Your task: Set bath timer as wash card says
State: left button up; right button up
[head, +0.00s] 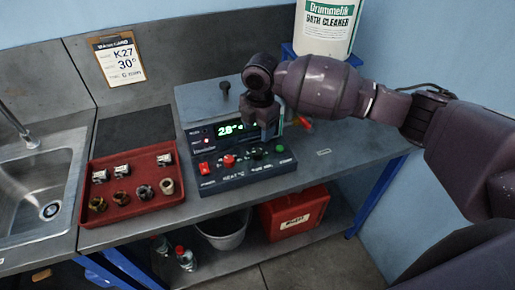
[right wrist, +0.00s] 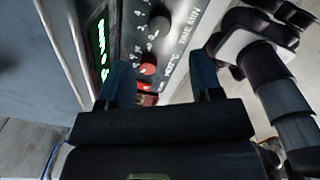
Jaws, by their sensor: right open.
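The wash card (head: 118,58) hangs on the back wall; it shows K27 and 30°, with a bottom time line too small to read surely. The bath unit (head: 247,180) has a lit green display (head: 229,129), partly covered by my gripper. Its front panel carries a red heat knob (head: 229,160) and a dark time knob (head: 257,153). My right gripper (head: 267,136) is open above the panel. In the right wrist view its fingers (right wrist: 160,78) point toward the red knob (right wrist: 148,69); the black time knob (right wrist: 159,26) lies beyond. I cannot tell contact. My left gripper is out of view.
A red switch (head: 204,168) and green button (head: 280,148) sit on the panel's ends. A red tray (head: 130,205) with several metal parts is left of the bath, beside the sink (head: 45,190). A cleaner tub (head: 326,30) stands behind my right arm.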

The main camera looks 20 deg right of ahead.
aim_at(257, 151)
notch_tip(257, 151, down, 9)
jog(key=shift+w+a+f+p, duration=0.1)
jog(key=shift+w+f+p, duration=0.05)
jog(key=shift+p, duration=0.2)
jog(key=c, duration=0.9)
